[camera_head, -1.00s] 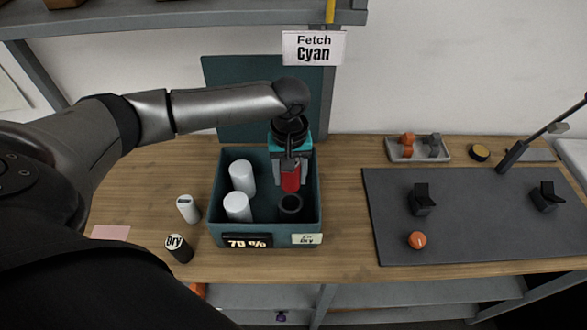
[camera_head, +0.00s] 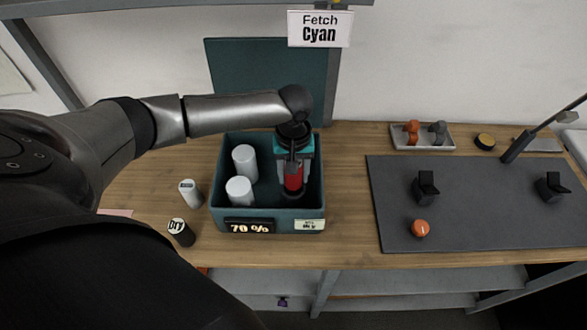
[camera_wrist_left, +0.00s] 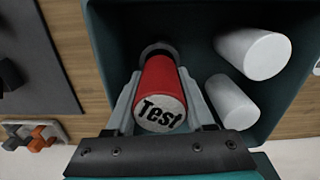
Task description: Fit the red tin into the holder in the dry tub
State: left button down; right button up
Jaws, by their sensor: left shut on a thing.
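The dark teal tub (camera_head: 219,212) stands on the wooden table, with a "Dry" label and a "70 %" display on its front wall. The red tin (camera_head: 293,181) is upright inside its right part. My left gripper (camera_head: 292,170) points down and is shut on the tin. The dark ring-shaped holder (camera_head: 292,195) is at the tin's lower end. In the left wrist view the red tin (camera_wrist_left: 166,80) shows a white "Test" top between the fingers, and the holder's ring (camera_wrist_left: 157,49) shows around its far end. How deep the tin sits is hidden. My right gripper is not in view.
Two white cylinders (camera_head: 243,160) stand in the tub's left part. A white cylinder (camera_head: 190,192) and a dark "Dry" one (camera_head: 181,231) stand left of the tub. A dark mat (camera_head: 470,215) with black stands and an orange knob lies right. The tub's raised lid (camera_head: 265,85) is behind.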

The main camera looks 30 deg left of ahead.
pick_arm(q)
jog(key=shift+f, duration=0.25)
dwell(0.4)
jog(key=shift+p, duration=0.5)
dwell(0.8)
jog(key=shift+p, duration=0.55)
dwell(0.5)
jog(key=shift+f+b, duration=0.45)
jog(key=shift+f, duration=0.75)
jog(key=shift+c, duration=0.9)
grip_release()
jog(key=shift+r, duration=0.1)
